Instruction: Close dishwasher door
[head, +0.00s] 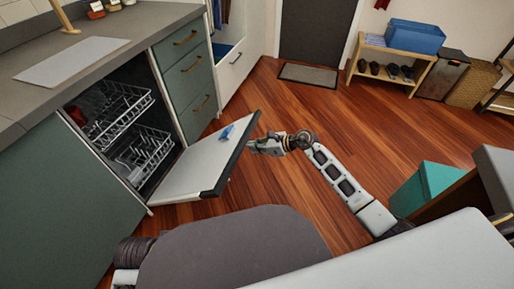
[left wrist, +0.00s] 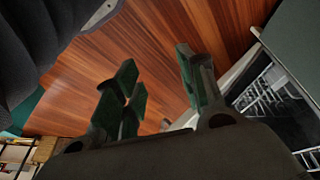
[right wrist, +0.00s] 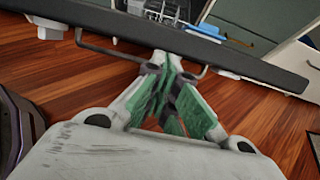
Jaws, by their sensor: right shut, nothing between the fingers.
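The dishwasher door (head: 190,163) is partly open, slanting out from the dishwasher (head: 120,125) in the head view. Its pale inner face has a small blue part, and its top edge is dark. My right gripper (head: 254,147) is at the door's outer side, by that dark edge. In the right wrist view the right gripper (right wrist: 165,68) is shut and empty, its green fingertips close to the door's bar handle (right wrist: 115,50); I cannot tell whether they touch. My left gripper (left wrist: 155,68) is open and empty in the left wrist view, and hidden in the head view.
Wire racks (head: 145,150) sit inside the dishwasher. Green drawers (head: 187,70) stand beside it under the counter (head: 110,35). A teal box (head: 425,188) is at the right. The wooden floor (head: 300,110) beyond the door is clear.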

